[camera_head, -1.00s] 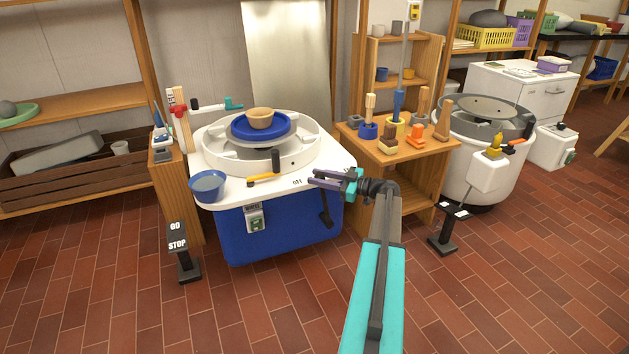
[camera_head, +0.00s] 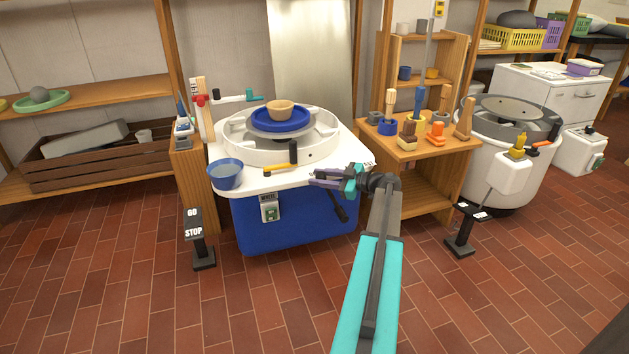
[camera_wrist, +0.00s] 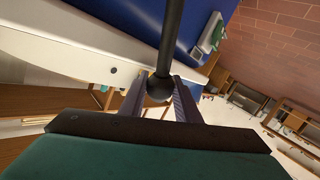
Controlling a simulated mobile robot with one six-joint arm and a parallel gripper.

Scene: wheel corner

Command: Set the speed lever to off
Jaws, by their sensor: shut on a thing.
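The pottery wheel's white deck (camera_head: 262,184) stands on a blue body (camera_head: 296,224), with a pan, blue disc and small bowl on top. The speed lever is a black rod with a round knob. In the wrist view the knob (camera_wrist: 160,88) sits between the two fingertips of my gripper (camera_wrist: 159,94), which is shut on it. In the head view my gripper (camera_head: 313,178) is at the deck's front right edge, and part of the lever (camera_head: 339,208) shows below it. The gripper covers the deck lettering there.
A blue bowl (camera_head: 225,174) sits on the deck's left corner. A GO/STOP pedal (camera_head: 193,224) stands front left and another pedal stand (camera_head: 463,236) front right. A wooden tool table (camera_head: 415,150) is close on the right. The tiled floor in front is clear.

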